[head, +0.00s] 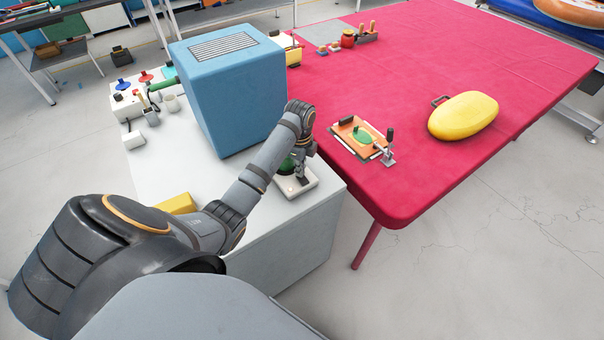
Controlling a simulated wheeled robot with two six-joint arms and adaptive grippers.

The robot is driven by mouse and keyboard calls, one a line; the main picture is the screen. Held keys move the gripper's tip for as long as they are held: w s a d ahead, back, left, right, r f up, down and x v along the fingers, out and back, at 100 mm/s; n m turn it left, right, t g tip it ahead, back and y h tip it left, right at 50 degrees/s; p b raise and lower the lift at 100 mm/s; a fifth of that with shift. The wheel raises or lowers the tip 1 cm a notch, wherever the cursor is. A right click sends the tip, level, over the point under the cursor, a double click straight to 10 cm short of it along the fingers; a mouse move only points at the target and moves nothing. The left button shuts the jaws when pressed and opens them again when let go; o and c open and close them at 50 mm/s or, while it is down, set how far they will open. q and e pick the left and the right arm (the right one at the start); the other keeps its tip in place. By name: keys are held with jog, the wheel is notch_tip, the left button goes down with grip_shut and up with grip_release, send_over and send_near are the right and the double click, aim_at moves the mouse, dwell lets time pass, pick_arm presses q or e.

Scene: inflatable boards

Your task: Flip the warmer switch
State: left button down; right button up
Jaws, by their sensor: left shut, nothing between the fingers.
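A blue box with a slatted vent on top (228,80) stands on a white cabinet top. Close to its right front corner is a small pale device (303,189) with a dark green part and a small reddish spot. I cannot tell for certain which of these is the warmer, and I cannot make out the switch lever. My left arm reaches across the cabinet. My left gripper (302,178) points down over the pale device, shut and empty, and hides part of it. I cannot tell whether its fingertips touch it. My right gripper is out of view.
A red-covered table (440,60) stands to the right, with an orange board in a clamp fixture (358,140) and a yellow oval object (463,116). A yellow block (177,204) lies near my forearm. Cups and small tools (152,112) crowd the cabinet's far left.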

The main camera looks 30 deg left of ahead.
pick_arm(q)
jog(key=shift+s+f, duration=0.1)
jog(key=shift+f, duration=0.5)
dwell(0.3)
notch_tip(320, 180, up, 2)
jog(key=p, duration=0.2)
jog(key=shift+r+p, duration=0.2)
jog(key=shift+p, duration=0.15)
notch_tip(320, 180, up, 5)
jog(key=p, duration=0.5)
jog(key=shift+f+p, duration=0.1)
jog(key=shift+p, duration=0.3)
jog(key=shift+f, duration=0.1)
